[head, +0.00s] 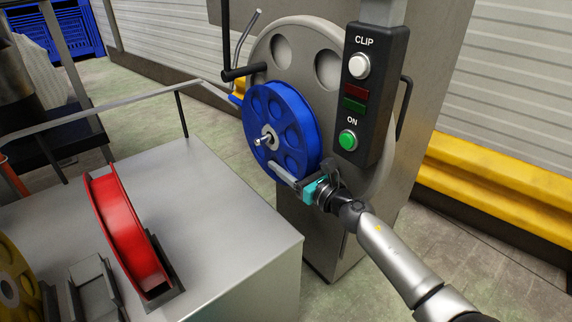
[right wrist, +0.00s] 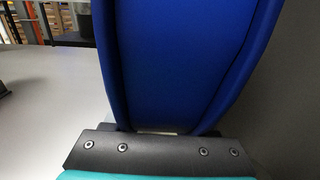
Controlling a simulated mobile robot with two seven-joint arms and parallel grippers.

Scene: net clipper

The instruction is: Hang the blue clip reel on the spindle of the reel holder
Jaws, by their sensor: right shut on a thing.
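The blue clip reel (head: 305,112) is upright in front of the grey round plate of the reel holder (head: 325,40). A metal spindle tip (head: 263,140) shows at the reel's hub and pokes out toward the front, so the reel appears to be around it. How far the reel sits along the spindle is hard to tell. My right gripper (head: 287,176) is shut on the reel's lower right rim. In the right wrist view the blue reel (right wrist: 180,60) rises upright from the dark finger bar. My left gripper is not in view.
A control box (head: 372,95) with CLIP and ON buttons stands right of the reel. A black handle (head: 243,72) juts out at its upper left. A metal table (head: 215,210) holds a red reel (head: 125,230) in a stand and a yellow reel (head: 15,280).

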